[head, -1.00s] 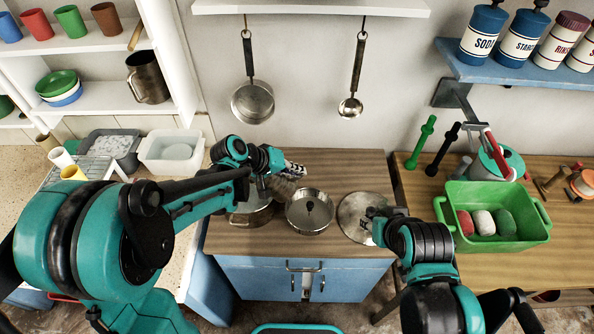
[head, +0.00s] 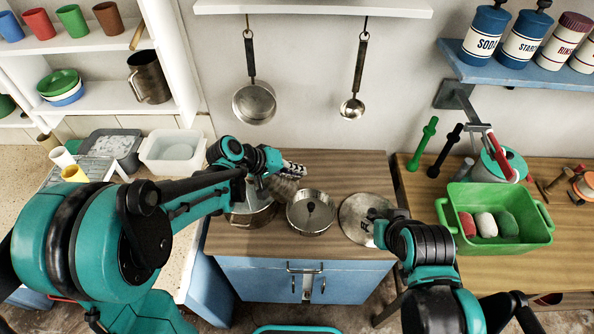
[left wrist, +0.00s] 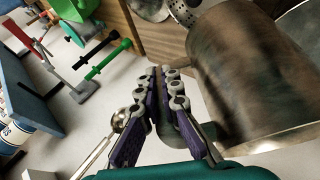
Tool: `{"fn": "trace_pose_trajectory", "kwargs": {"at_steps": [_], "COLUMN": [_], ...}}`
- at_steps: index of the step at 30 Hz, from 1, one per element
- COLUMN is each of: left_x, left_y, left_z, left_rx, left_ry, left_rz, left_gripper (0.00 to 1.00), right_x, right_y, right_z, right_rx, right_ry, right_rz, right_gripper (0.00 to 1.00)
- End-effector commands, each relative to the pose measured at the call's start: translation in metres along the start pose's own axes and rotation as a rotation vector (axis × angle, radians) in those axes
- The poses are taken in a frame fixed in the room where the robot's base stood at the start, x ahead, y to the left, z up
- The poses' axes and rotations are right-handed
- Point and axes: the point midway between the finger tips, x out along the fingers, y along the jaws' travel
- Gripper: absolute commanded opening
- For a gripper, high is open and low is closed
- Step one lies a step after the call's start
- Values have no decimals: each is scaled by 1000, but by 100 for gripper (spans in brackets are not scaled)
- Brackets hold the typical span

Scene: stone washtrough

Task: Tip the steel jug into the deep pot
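The steel jug shows large in the left wrist view (left wrist: 240,80) as a worn brownish-grey cylinder, tilted in that picture. In the left wrist view the fingers (left wrist: 166,75) are close together on a thin grey strip, seemingly the jug's handle.
A shallower pan (head: 311,225) with a dark knob in it stands right of the pot. A flat steel lid (head: 353,214) lies farther right. A green tub (head: 500,245) is on the right-hand table. A pan (head: 254,104) and ladle (head: 352,108) hang behind.

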Motion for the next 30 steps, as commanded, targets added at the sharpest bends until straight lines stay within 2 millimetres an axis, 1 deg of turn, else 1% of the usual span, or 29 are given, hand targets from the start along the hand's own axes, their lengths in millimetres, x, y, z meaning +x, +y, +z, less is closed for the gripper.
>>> {"fn": "trace_pose_trajectory", "kwargs": {"at_steps": [15, 24, 30], "left_x": [0, -4, -5], "left_y": [0, -1, 0], "left_z": [0, -2, -2], "left_rx": [-1, -18, -19], "left_ry": [1, 1, 0], "left_rz": [2, 44, 48], "left_gripper": [0, 0, 0], "right_x": [0, 5, 4], "right_y": [0, 0, 0], "right_z": [0, 3, 3], "right_rx": [0, 0, 0], "right_ry": [0, 0, 0], "right_rz": [0, 0, 0], "right_gripper": [40, 40, 40]}}
